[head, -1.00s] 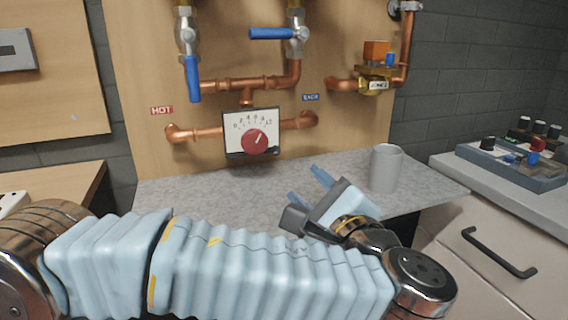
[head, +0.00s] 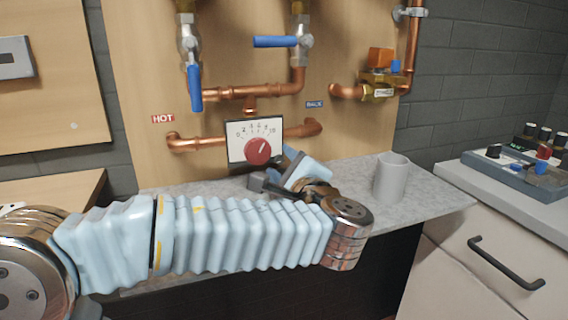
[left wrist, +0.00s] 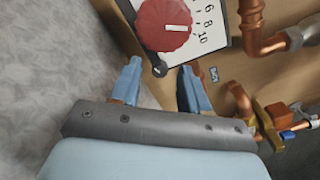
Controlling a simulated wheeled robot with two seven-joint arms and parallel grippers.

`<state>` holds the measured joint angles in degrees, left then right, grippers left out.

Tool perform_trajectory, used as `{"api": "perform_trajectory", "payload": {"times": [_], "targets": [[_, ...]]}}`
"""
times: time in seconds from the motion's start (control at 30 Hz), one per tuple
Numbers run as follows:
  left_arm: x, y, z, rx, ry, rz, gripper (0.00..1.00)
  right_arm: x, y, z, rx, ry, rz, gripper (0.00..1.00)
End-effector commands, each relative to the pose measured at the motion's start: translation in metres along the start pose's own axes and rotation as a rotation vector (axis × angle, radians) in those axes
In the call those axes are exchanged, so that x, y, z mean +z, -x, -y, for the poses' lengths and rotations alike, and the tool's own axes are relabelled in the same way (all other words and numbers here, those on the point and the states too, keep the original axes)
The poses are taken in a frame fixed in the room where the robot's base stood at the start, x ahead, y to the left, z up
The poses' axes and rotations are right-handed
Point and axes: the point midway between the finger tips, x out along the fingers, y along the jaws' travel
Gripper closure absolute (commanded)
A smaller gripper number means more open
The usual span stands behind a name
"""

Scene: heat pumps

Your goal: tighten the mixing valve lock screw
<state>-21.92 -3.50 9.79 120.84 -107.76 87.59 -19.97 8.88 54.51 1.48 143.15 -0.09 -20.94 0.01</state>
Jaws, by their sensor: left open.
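The mixing valve is a white scale plate (head: 238,133) with a round red knob (head: 258,151), set in the copper pipes between the HOT and BACK labels. In the left wrist view the red knob (left wrist: 163,24) is at the top, and a small dark round screw head (left wrist: 160,69) shows at the plate's lower corner. My left gripper (head: 290,154) is just right of and below the valve in the head view. In the wrist view its blue fingers (left wrist: 160,80) are open, with the screw head showing between their tips; I cannot tell if they touch it. My right gripper is not in view.
A grey cup (head: 391,176) stands on the grey counter (head: 430,200), right of my left gripper. Two blue-handled valves (head: 275,42) are above the mixing valve. A brass valve (head: 378,88) is at upper right. A control box (head: 515,172) sits on the right cabinet.

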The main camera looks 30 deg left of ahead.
Motion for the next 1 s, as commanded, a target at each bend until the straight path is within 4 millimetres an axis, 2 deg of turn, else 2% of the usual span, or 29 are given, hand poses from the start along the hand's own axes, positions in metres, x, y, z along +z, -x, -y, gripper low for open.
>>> {"api": "perform_trajectory", "payload": {"times": [0.23, 0.53, 0.7, 0.9, 1.0], "targets": [[0.000, -0.001, 0.000, 0.000, 0.000, 0.000, 0.55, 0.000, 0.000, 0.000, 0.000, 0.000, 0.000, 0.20], [0.000, -0.001, 0.000, 0.000, 0.000, 0.000, 1.00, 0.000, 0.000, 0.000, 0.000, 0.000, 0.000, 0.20], [0.001, -0.001, 0.001, 0.001, -0.029, 0.000, 1.00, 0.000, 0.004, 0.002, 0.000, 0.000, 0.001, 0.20], [0.003, -0.001, 0.004, 0.003, -0.289, -0.001, 1.00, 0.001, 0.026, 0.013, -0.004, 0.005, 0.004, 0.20], [0.001, -0.001, 0.002, 0.002, -0.361, -0.001, 1.00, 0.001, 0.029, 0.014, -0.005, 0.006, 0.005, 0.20]]}}
